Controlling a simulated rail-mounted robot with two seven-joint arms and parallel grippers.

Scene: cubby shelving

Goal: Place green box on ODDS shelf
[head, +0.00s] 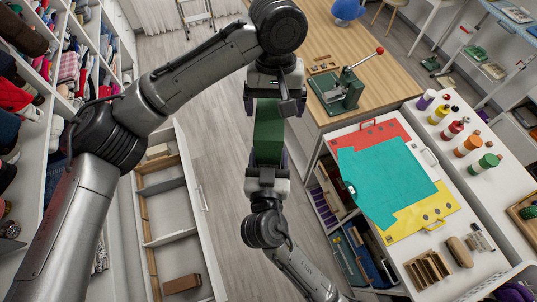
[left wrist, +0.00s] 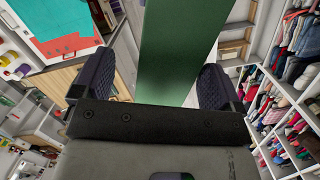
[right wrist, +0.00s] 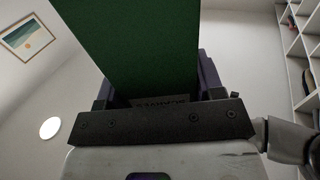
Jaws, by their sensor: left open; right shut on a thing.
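The green box (head: 268,132) is held upright in mid-air between my two grippers, over the floor in the head view. My right gripper (head: 267,162) is shut on its lower end. My left gripper (head: 266,100) is at its upper end, open, with one finger on each side of the box. The left wrist view shows the green box (left wrist: 178,50) between the spread fingers, with a gap on the right. The right wrist view shows the green box (right wrist: 130,40) between the right fingers. No ODDS label can be read.
Cubby shelving with clothes (head: 70,60) stands at left. An open white drawer with compartments (head: 170,215) is below it. The floor between is clear.

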